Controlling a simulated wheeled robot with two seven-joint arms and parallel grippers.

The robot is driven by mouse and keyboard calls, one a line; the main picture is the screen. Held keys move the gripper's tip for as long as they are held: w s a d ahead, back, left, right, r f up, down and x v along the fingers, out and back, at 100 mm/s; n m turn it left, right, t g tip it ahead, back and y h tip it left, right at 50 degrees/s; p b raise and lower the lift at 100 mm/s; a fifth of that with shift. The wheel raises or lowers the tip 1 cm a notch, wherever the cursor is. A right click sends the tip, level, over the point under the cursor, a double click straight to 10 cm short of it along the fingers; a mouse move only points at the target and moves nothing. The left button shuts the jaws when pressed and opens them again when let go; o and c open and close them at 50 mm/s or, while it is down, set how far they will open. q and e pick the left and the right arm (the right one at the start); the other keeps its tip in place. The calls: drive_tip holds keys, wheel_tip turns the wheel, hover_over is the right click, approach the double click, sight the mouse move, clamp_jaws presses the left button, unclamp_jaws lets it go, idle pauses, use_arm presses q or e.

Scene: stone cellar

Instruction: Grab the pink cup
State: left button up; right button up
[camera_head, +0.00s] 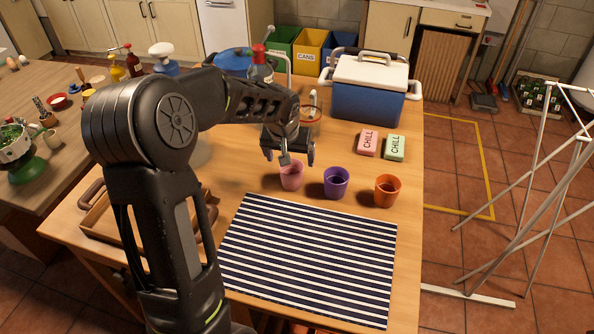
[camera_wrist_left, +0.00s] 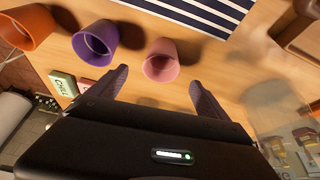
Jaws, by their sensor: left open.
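The pink cup (camera_head: 291,177) stands upright on the wooden table, leftmost in a row with a purple cup (camera_head: 336,183) and an orange cup (camera_head: 387,190). My left gripper (camera_head: 298,158) is open, just above and behind the pink cup in the head view. In the left wrist view the pink cup (camera_wrist_left: 161,62) lies ahead of the two spread fingers (camera_wrist_left: 155,88), roughly between them, and nothing is held. The purple cup (camera_wrist_left: 96,44) and orange cup (camera_wrist_left: 26,27) show to its left there. My right gripper is not in view.
A striped mat (camera_head: 310,258) lies in front of the cups. A blue cooler (camera_head: 368,88), a pink block (camera_head: 368,142) and a green block (camera_head: 394,147) stand behind them. A wooden tray (camera_head: 105,220) is at left, partly behind my arm. A white rack (camera_head: 540,180) stands right.

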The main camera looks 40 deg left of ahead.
sight(292, 168)
use_arm(q)
drive_tip(key=shift+s, duration=0.1)
drive_tip(key=x, duration=0.2)
drive_tip(key=shift+w+f, duration=0.2)
drive_tip(key=shift+f, duration=0.05)
drive_tip(key=p+x, duration=0.2)
drive_tip(key=x, duration=0.3)
drive_tip(key=shift+a+f, duration=0.1)
drive_tip(key=shift+a, duration=0.1)
drive_tip(key=shift+c, duration=0.3)
